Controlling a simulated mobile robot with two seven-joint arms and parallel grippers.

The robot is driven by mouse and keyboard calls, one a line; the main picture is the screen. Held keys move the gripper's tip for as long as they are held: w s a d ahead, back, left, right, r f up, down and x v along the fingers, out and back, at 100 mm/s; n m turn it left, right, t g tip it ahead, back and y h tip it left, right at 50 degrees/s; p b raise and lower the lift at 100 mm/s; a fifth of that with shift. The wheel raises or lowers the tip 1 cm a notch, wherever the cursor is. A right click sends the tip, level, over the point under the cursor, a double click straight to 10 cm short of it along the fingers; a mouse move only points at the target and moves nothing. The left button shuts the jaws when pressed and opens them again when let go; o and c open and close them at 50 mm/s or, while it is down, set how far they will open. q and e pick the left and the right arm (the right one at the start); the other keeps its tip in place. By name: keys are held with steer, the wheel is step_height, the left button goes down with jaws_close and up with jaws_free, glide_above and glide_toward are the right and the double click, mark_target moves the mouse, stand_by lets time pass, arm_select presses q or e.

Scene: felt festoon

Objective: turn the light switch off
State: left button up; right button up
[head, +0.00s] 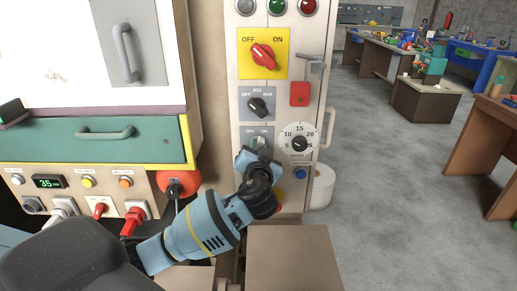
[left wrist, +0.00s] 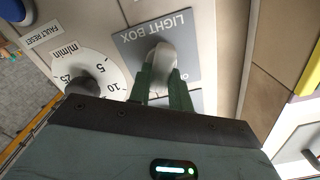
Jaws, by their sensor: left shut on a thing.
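The light switch is a pale knob (left wrist: 162,60) on a grey plate marked LIGHT BOX (left wrist: 190,48), which appears upside down in the left wrist view. In the head view the same plate (head: 268,131), with OFF at left and ON at right, sits on the tall panel below the JOG/RUN switch. My left gripper (head: 257,146) reaches up to it from below. In the left wrist view its green fingers (left wrist: 166,80) are shut on the knob, one on each side. The gripper hides the lower plate, and I cannot tell the knob's exact setting. My right gripper is not in view.
A white dial (head: 299,140) is close right of the switch. Above are the grey JOG/RUN switch (head: 257,107) and a red OFF/ON switch (head: 263,55) on yellow. A green drawer (head: 60,140) is at left. Open floor (head: 400,180) lies to the right.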

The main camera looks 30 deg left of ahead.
arm_select(q)
steer(key=shift+n, duration=0.3)
jaws_close()
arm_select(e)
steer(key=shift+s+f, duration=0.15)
arm_select(q)
steer(key=shift+f+n+b, duration=0.2)
steer(key=shift+n+b, duration=0.15)
steer(key=shift+n, duration=0.45)
steer(key=n+b, duration=0.1)
steer(key=n, duration=0.1)
steer(key=shift+a+n, duration=0.1)
steer(key=shift+n, duration=0.2)
steer(key=n, duration=0.2)
steer(key=n+b, duration=0.1)
steer(key=n, duration=0.1)
steer(key=n+b, duration=0.1)
steer(key=n, duration=0.2)
steer(key=shift+s+a+r, duration=0.15)
steer(key=shift+s+a, duration=0.05)
steer(key=shift+a, duration=0.05)
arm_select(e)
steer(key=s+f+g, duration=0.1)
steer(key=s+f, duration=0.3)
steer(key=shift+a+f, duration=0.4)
arm_select(q)
steer(key=shift+n, duration=0.3)
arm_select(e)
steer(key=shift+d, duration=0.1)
